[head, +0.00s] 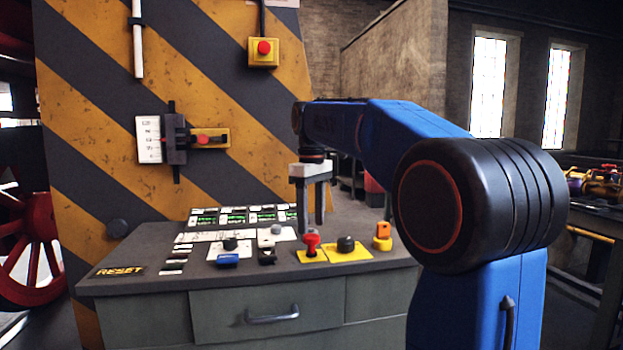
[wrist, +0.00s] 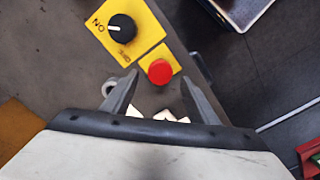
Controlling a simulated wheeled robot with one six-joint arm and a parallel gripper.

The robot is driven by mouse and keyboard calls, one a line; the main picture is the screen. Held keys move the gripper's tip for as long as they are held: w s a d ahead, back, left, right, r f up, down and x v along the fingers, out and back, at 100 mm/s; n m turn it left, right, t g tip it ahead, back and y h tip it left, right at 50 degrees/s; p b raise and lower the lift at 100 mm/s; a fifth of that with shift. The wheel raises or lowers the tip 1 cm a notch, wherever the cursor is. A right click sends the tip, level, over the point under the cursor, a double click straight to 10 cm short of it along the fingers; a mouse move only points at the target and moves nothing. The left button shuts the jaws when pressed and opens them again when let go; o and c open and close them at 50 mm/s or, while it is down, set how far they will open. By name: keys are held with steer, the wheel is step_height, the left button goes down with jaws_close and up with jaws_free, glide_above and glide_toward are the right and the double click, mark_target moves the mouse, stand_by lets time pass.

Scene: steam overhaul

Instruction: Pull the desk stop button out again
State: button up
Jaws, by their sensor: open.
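The desk stop button (head: 311,241) is a red knob on a small yellow plate at the front of the desk top. In the wrist view the red button (wrist: 160,71) shows from above, between and just beyond the fingertips. My gripper (head: 312,226) points down over the button with its fingers apart. In the wrist view my gripper (wrist: 160,80) is open, one finger on each side of the button's line. Nothing is held. I cannot tell whether the fingertips touch the button.
A black knob (head: 346,243) on a yellow plate stands right beside the button. A yellow-orange piece (head: 382,238) is further right, and a blue item (head: 228,260) is left. The desk (head: 150,270) has a front edge close by. Another red button (head: 263,48) is on the striped wall.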

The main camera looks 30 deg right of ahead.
mark_target(312, 236)
step_height(312, 236, up, 15)
steer(key=shift+f, duration=0.2)
stand_by(0.6)
steer(key=s+a+f+m+t, duration=0.1)
steer(key=s+a+f+m, duration=0.1)
steer(key=s+f, duration=0.8)
steer(key=s+a+f+m+t, duration=0.2)
steer(key=s+a+f, duration=0.2)
steer(key=s+f, duration=0.6)
steer(key=s+a+f+m+t, duration=0.1)
steer(key=s+a+f, duration=0.2)
steer(key=s+f, duration=0.6)
step_height(312, 236, down, 10)
steer(key=shift+s+f+m+t, duration=0.2)
steer(key=shift+s+m+t, duration=0.2)
